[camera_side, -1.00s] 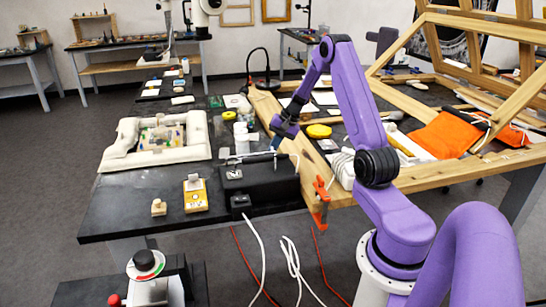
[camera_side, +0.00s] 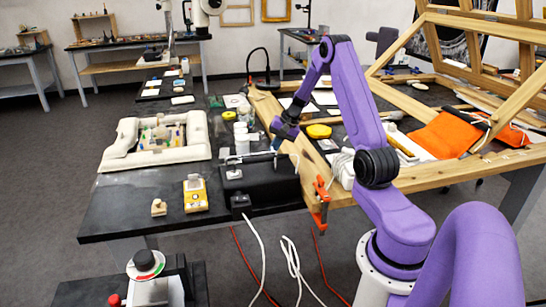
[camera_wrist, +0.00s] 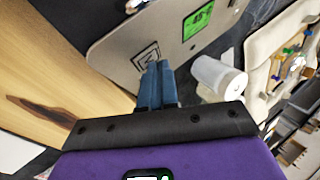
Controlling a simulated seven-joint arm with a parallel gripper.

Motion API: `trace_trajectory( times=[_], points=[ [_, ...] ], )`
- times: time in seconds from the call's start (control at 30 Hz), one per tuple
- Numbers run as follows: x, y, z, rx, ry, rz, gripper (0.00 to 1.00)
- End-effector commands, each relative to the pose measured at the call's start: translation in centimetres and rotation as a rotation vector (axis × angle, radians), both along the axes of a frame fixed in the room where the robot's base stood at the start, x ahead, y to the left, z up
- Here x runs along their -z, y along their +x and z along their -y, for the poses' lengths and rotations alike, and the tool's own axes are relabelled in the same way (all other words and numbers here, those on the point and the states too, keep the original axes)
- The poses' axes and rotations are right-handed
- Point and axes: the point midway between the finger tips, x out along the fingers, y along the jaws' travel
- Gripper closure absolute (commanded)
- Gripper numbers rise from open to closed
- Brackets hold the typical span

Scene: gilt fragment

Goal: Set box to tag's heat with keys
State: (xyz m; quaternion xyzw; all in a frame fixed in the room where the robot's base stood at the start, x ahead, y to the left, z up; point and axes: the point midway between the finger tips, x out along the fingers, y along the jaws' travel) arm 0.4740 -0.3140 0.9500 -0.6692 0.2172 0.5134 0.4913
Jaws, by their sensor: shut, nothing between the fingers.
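The black box (camera_side: 262,182) stands near the front edge of the dark table in the side view. In the wrist view a pale grey panel (camera_wrist: 120,42) carries a green display (camera_wrist: 197,19) that seems to read 45 degrees, and a black-outlined square key mark (camera_wrist: 146,56). My gripper (camera_wrist: 160,66) is shut and empty, with its blue fingertips next to that mark; I cannot tell whether they touch it. In the side view my gripper (camera_side: 276,145) is above the back of the box. I cannot make out the tag for certain.
White jars (camera_side: 241,138) stand behind the box. A white foam tray (camera_side: 130,160) and a yellow device (camera_side: 195,195) lie to its left. A wooden frame (camera_side: 272,115) is to the right.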

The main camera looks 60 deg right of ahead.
Motion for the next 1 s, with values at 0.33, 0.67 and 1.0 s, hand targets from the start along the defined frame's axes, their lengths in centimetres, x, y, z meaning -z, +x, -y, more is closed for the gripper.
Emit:
trace_trajectory(
  times=[0.33,0.67,1.0],
  points=[
    [0.2,-0.1,-0.1,-0.001,0.002,-0.002,1.0],
    [-0.3,0.2,0.1,-0.003,0.001,0.0,1.0],
    [-1.3,0.5,0.5,-0.002,0.001,-0.002,1.0]
  ],
)
